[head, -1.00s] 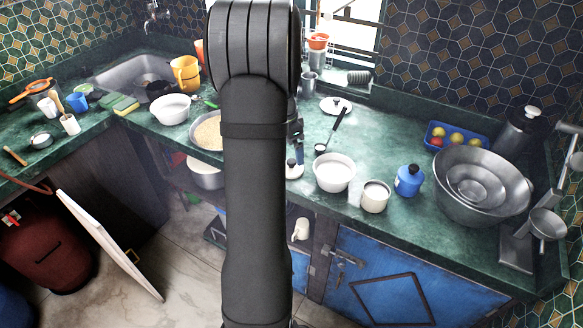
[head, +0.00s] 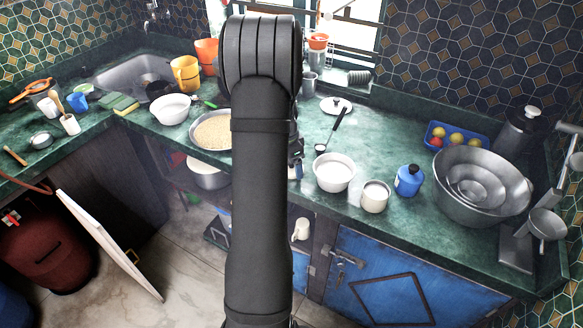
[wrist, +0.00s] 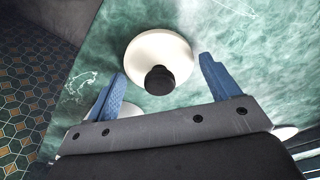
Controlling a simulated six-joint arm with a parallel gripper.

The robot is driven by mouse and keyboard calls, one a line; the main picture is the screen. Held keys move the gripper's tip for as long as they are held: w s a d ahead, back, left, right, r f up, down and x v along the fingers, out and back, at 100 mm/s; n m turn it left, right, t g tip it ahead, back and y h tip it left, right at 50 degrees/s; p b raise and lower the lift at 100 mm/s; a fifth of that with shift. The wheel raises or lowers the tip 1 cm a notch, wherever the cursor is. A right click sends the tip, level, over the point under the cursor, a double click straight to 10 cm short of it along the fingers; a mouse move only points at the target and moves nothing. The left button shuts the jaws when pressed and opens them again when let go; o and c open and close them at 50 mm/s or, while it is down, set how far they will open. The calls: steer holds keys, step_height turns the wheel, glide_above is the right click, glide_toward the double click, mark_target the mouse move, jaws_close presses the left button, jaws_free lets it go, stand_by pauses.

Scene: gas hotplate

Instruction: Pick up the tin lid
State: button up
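The tin lid (wrist: 148,47) is a pale round disc with a black knob (wrist: 159,80), lying on the green counter in the wrist view. My gripper (wrist: 163,66) is open, its two blue fingers apart to the left and right of the knob. Nothing is between the fingertips in their grip. I cannot tell the height of the fingers above the lid. In the head view my gripper (head: 295,167) shows only partly beside my arm, which hides most of that spot. A pale disc with a dark knob (head: 336,105) also lies near the window; I cannot tell if it is the same lid.
A black ladle (head: 338,127) lies behind. The counter's front edge is close.

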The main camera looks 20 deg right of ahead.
steer(key=c, duration=0.6)
steer(key=shift+c, duration=0.2)
steer(key=shift+r, duration=0.55)
step_height(320, 180, up, 3)
steer(key=s+d+r+m, duration=0.1)
steer(key=s+d+r, duration=0.3)
steer(key=s+d, duration=0.6)
steer(key=s+d+r+m, duration=0.2)
steer(key=s+d+r, duration=0.2)
steer(key=s+d, duration=0.55)
steer(key=shift+a+f, duration=0.15)
steer(key=shift+f, duration=2.65)
